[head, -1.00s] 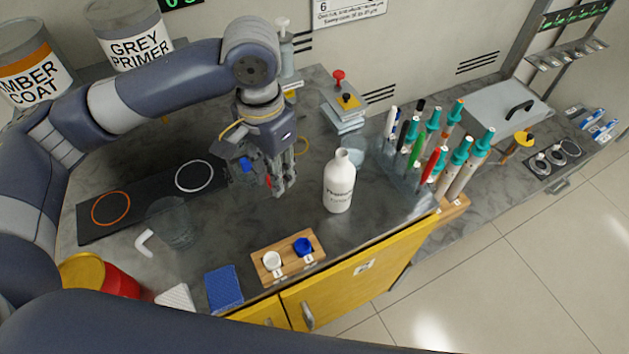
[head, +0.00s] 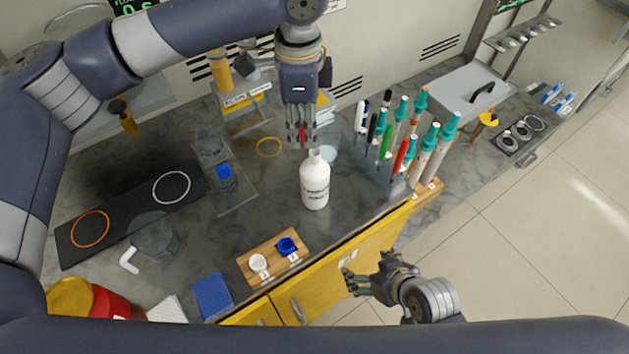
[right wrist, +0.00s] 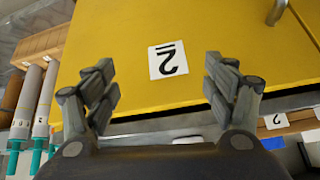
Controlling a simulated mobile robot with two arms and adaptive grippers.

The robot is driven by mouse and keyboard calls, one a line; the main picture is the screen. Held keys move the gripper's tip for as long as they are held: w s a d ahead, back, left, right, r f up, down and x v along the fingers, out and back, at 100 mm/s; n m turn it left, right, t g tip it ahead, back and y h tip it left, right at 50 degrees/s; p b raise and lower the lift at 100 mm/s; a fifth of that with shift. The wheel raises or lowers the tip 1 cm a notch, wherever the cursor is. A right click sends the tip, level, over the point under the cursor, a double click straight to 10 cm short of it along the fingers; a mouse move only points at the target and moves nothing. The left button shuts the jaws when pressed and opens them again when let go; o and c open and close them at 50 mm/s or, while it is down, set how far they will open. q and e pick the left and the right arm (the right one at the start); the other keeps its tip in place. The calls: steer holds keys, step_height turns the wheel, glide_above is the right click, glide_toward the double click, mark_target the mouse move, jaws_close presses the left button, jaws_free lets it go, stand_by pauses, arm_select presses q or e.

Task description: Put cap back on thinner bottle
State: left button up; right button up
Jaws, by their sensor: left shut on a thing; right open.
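The white bottle (head: 315,184) stands upright on the grey worktop, its narrow neck bare; its label is too small to read surely. My left gripper (head: 301,143) is shut on a small red thing (head: 301,132), mostly hidden between the fingers; I cannot tell surely that it is a cap. It is just behind the bottle's top, slightly left, apart from it as far as I can tell. A wooden block (head: 272,261) in front holds a white cap (head: 258,262) and a blue cap (head: 286,245). My right gripper (head: 358,283) is open and empty before the yellow cabinet front (right wrist: 215,80).
A rack of markers and teal-topped tubes (head: 405,145) stands right of the bottle. A glass beaker (head: 153,237) and a blue sponge (head: 212,296) are front left. The worktop around the white bottle is clear.

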mark_target(321, 188)
steer(key=w+a+r+n+t+y, duration=0.1)
steer(key=a+r+y, duration=0.1)
steer(key=a+r, duration=0.1)
steer(key=w+a+r+t+y, duration=0.1)
steer(key=a+r+t, duration=0.1)
steer(key=a+r, duration=0.1)
steer(key=w+a+r+n+t+y, duration=0.1)
steer(key=w+a+r+t+y, duration=0.1)
steer(key=a+r, duration=0.2)
steer(key=shift+w+a+r+n+y, duration=0.1)
steer(key=shift+r+n+y, duration=0.2)
steer(key=shift+r, duration=0.1)
steer(key=shift+w+a+r+t, duration=0.1)
steer(key=shift+w+r+t, duration=0.2)
steer(key=shift+r+t, duration=0.5)
steer(key=shift+w+d+r+m+t, duration=0.1)
steer(key=shift+w+d+m+t, duration=0.2)
steer(key=shift+m+t, duration=0.35)
arm_select(q)
steer(key=shift+w+d+r+m, duration=0.35)
steer(key=shift+d+r+m, duration=0.1)
steer(key=shift+d+m, duration=0.15)
steer(key=shift+w+d+r+m, duration=0.4)
steer(key=shift+d+m, duration=0.1)
steer(key=shift+m, duration=0.1)
arm_select(e)
steer(key=shift+w+d+m+t+h, duration=0.2)
steer(key=shift+d+m+t+h, duration=0.35)
steer(key=shift+d+t, duration=0.7)
steer(key=shift+w, duration=0.1)
